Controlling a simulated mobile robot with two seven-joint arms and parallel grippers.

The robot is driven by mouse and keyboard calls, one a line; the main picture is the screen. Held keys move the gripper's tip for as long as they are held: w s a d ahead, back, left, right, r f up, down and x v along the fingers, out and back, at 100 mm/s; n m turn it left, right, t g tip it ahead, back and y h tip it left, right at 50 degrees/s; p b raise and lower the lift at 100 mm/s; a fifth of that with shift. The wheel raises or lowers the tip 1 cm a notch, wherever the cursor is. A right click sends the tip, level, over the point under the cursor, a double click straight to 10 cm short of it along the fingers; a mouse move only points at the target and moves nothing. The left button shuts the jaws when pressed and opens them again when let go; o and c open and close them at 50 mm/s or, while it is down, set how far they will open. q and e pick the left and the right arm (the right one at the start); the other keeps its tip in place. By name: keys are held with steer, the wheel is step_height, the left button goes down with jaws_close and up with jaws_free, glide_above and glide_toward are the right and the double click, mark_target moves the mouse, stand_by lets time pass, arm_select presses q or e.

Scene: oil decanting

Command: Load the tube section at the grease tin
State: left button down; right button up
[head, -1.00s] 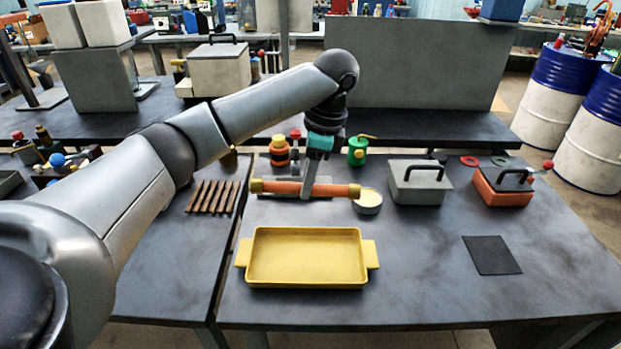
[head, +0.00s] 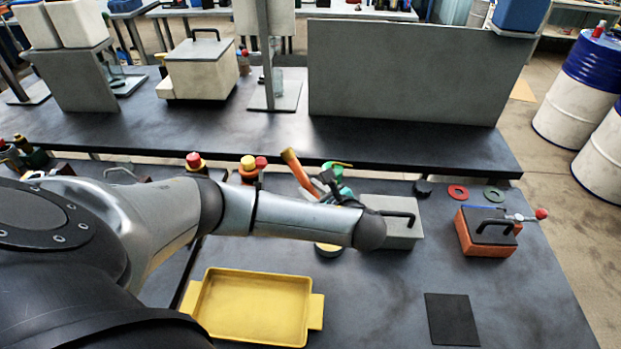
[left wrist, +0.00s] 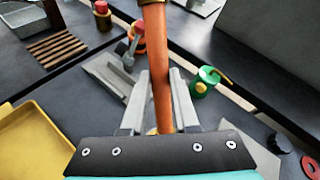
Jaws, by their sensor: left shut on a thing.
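The orange tube section (head: 297,170) with a brass end is held in my left gripper (head: 328,188). In the head view it leans, its brass end pointing up and left. In the left wrist view the tube section (left wrist: 160,50) runs between the two fingers of my left gripper (left wrist: 161,76), which is shut on it. The grease tin (head: 328,250), low and round with a pale top, stands on the table below, mostly hidden by my left forearm. The tube's lower end is hidden in the head view, so I cannot tell whether it touches the tin. My right gripper is not in view.
A yellow tray (head: 198,330) lies in front. A grey lidded box (head: 405,241) stands close right of the gripper, an orange-red box (head: 480,240) farther right. A green oil can (left wrist: 207,80) is behind. A black mat (head: 452,319) lies at front right, with clear table around it.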

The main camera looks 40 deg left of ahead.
arm_select(q)
steer(key=shift+w+d+r+t, duration=0.15)
steer(key=shift+w+d+t, duration=0.2)
steer(key=shift+w+t, duration=0.1)
steer(key=shift+m, duration=0.3)
steer(key=shift+f+b, duration=0.45)
step_height(320, 180, down, 5)
steer(key=b, duration=0.6)
steer(key=shift+b, duration=0.35)
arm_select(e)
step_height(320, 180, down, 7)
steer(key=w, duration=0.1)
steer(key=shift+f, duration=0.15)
arm_select(q)
steer(key=shift+f, duration=0.5)
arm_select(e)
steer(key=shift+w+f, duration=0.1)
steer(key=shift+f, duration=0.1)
arm_select(q)
steer(key=shift+s+f, duration=0.15)
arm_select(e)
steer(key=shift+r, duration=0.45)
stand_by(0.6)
arm_select(q)
steer(key=shift+p, duration=0.35)
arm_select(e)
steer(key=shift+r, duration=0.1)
